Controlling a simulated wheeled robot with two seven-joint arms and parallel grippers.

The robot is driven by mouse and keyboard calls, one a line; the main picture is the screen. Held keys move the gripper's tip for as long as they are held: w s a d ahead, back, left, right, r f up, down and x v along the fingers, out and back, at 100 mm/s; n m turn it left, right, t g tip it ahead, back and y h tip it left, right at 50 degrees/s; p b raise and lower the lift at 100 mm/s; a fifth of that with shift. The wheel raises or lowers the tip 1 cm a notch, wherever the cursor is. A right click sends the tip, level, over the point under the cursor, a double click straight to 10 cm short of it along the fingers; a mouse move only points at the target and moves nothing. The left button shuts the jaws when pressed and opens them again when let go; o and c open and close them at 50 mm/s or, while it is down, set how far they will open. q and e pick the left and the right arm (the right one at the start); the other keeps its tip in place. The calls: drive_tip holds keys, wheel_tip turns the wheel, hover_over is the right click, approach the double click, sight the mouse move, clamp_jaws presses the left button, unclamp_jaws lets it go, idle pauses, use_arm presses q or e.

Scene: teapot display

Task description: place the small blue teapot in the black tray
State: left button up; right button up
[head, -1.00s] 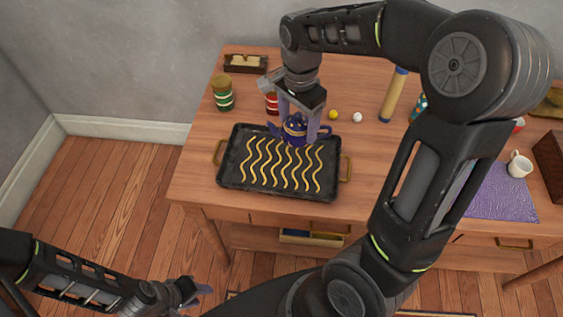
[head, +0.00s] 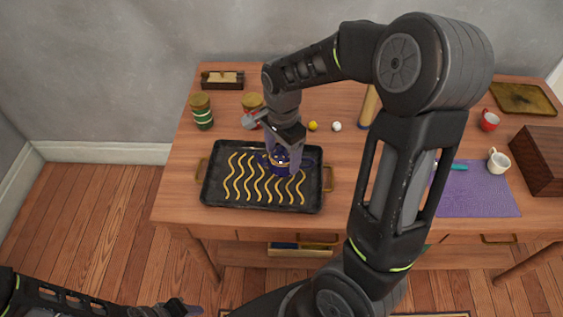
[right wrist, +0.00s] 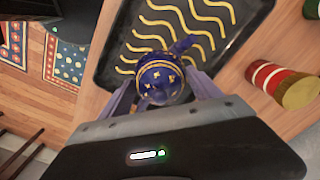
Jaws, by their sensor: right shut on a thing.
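The small blue teapot (head: 279,157) has gold trim and a dark blue lid. It is between the fingers of my right gripper (head: 282,165), which is shut on it. In the right wrist view the teapot (right wrist: 160,82) also shows between both fingers. The black tray (head: 215,191) has wavy yellow lines and brass handles. The teapot is over the right part of the tray; I cannot tell whether it touches the tray floor. The tray also shows in the right wrist view (right wrist: 105,62). My left gripper (head: 185,308) is at the bottom left, away from the table; its jaws are unclear.
A green jar (head: 202,112) and a wooden box (head: 222,79) stand behind the tray.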

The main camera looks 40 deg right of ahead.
sight(282, 163)
drive_tip(key=shift+f, duration=1.8)
drive_tip(key=shift+f, duration=0.25)
drive_tip(key=o, duration=1.6)
drive_tip(key=shift+r, duration=0.1)
wheel_tip(282, 163, up, 12)
drive_tip(key=shift+r, duration=0.15)
